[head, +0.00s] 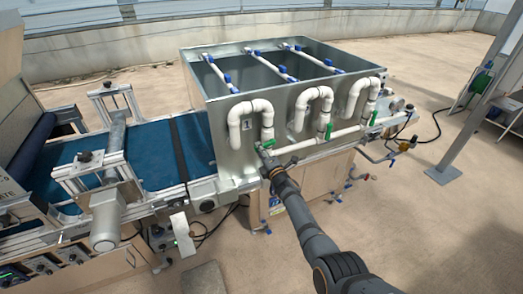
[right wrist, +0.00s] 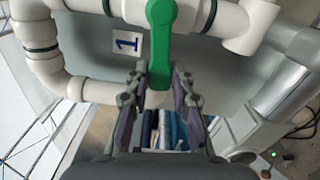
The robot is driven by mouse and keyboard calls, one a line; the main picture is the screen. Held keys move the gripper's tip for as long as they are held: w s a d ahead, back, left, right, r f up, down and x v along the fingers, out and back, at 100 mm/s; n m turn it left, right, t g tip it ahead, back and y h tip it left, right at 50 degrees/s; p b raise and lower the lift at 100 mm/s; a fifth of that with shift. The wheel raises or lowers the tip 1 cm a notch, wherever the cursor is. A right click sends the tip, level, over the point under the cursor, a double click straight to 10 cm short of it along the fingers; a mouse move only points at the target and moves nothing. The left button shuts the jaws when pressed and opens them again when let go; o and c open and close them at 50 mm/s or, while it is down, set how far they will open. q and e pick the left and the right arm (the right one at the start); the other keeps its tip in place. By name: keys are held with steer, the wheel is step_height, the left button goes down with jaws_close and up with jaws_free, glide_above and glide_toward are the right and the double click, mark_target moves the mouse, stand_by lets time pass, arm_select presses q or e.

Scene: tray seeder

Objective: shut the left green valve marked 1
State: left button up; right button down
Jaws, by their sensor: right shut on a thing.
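The left green valve (head: 268,143) sits on the white pipework at the front left corner of the metal tank, beside the plate marked 1 (head: 247,127). In the right wrist view its green handle (right wrist: 160,40) runs down from its pivot at the top edge, with the number plate (right wrist: 127,42) just left of it. My right gripper (right wrist: 160,72) has its two fingers on either side of the handle's lower end, shut on it. In the head view the right gripper (head: 264,156) is small at the valve. My left gripper is not in view.
Two more green valves, the middle one (head: 329,130) and the right one (head: 373,117), sit along the same white pipe. The metal tank (head: 226,140) stands behind. A blue conveyor belt (head: 150,150) lies to the left. Open floor is at the right.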

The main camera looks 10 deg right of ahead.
steer(key=shift+r+m+p, duration=0.5)
steer(key=shift+m, duration=0.4)
steer(key=shift+a, duration=0.1)
steer(key=c, duration=1.1)
jaws_free()
steer(key=v, duration=1.2)
steer(key=shift+r, duration=0.1)
